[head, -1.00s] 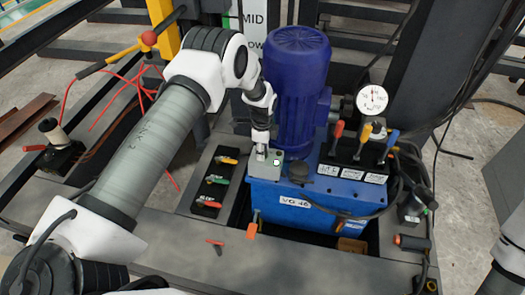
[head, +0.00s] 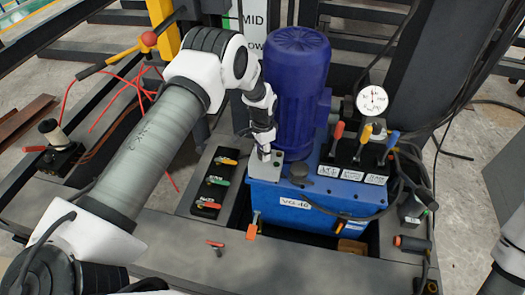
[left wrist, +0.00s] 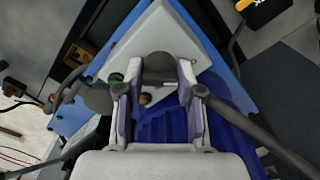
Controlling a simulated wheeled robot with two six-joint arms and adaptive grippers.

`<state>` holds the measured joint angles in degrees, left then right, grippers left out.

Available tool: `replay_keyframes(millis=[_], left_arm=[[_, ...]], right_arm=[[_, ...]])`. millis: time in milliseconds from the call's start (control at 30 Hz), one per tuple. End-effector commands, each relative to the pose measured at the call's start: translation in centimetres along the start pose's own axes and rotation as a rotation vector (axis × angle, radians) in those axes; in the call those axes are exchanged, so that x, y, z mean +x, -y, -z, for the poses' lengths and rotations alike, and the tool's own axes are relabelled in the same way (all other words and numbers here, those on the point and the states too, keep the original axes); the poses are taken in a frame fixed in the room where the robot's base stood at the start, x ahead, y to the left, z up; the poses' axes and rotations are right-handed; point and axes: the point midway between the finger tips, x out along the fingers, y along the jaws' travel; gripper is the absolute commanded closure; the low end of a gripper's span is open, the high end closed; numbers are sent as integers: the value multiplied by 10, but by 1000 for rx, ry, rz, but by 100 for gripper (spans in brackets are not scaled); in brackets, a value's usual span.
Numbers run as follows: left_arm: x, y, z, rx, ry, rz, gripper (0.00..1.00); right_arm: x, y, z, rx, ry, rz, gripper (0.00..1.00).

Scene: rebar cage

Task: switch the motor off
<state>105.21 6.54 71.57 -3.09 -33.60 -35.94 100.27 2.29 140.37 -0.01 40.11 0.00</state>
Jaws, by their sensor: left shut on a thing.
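The blue motor (head: 297,95) stands upright on a blue tank (head: 320,215). A small grey switch box (head: 272,178) sits on the tank at the motor's left front. My left gripper (head: 265,153) reaches down onto this box. In the left wrist view the gripper (left wrist: 160,68) has its fingers close around a small dark part on the grey box (left wrist: 160,28), and it is shut on it. The fingers partly hide this part. A green button (left wrist: 115,78) shows beside the left finger, and the motor (left wrist: 165,125) shows below. My right gripper is out of view.
Red, yellow and blue levers (head: 367,135) stand on the tank's right, near a round gauge (head: 372,101). A cable (head: 350,211) crosses the tank front.

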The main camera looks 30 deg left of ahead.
Motion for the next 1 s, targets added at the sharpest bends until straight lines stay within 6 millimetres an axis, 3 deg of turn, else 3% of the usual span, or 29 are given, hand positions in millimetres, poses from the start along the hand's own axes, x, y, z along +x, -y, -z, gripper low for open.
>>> replay_keyframes(millis=[600, 633, 667, 700, 1000], left_arm=[[1, -1, 0, -47, 2, -2, 99], [1, -1, 0, -47, 2, -2, 53], [1, -1, 0, -47, 2, -2, 43], [1, -1, 0, -46, 1, -1, 38], [-1, 0, 0, -46, 0, 0, 38]], right_arm=[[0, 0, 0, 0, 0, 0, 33], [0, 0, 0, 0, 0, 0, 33], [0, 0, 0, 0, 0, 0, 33], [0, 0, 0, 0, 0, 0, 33], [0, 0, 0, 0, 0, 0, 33]])
